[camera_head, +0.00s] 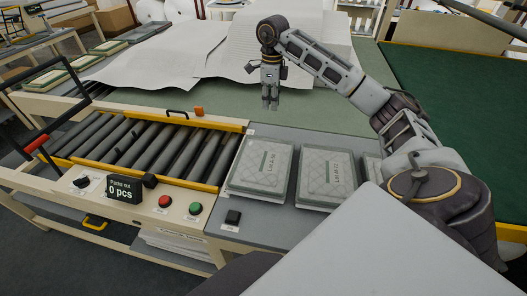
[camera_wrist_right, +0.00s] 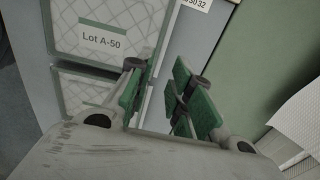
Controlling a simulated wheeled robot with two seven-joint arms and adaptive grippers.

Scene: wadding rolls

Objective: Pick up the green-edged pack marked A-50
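The pack marked Lot A-50 (camera_wrist_right: 108,28) shows in the right wrist view, pale and quilted with a dark greenish edge and its label readable. In the head view it appears to be the leftmost pack (camera_head: 260,168), lying flat on the grey table, its print small there. My right gripper (camera_head: 270,101) points down beyond the far edge of that pack, apart from it. In the right wrist view its green-padded fingers (camera_wrist_right: 163,98) are apart with nothing between them. My left gripper is not in view.
A second pack (camera_head: 328,178) lies just right of the first, and a third (camera_head: 372,168) is partly hidden by my arm. A roller conveyor (camera_head: 145,148) is at left, with a display (camera_head: 122,188) reading 0 pcs. White quilted sheets (camera_head: 165,58) lie behind.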

